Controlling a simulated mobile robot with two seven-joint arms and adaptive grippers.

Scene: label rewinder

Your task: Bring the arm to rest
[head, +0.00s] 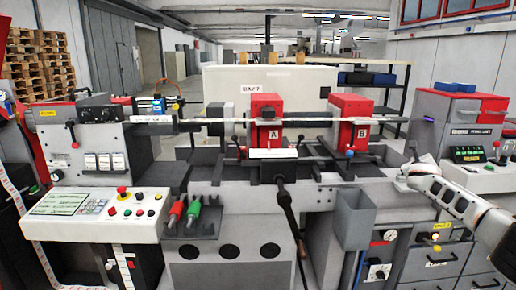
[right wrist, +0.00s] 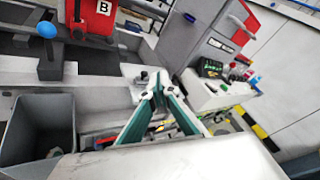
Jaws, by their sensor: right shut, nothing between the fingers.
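My right arm (head: 462,203) comes in from the right edge in the head view, white with dark joints. It reaches over the right part of the machine, beside the grey open bin (head: 353,220). My right gripper (right wrist: 158,82) is shut and empty in the right wrist view; its two green-sided fingers meet at the tips. In the head view the right gripper is small and its fingers are hard to make out. It holds nothing. My left gripper is not in either view.
The red block B (head: 349,122) with a blue ball knob (right wrist: 47,30) stands left of the right gripper, and the red block A (head: 265,121) farther left. A control box with a green screen (head: 468,154) stands to the right. A dark lever (head: 290,220) slants down in front.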

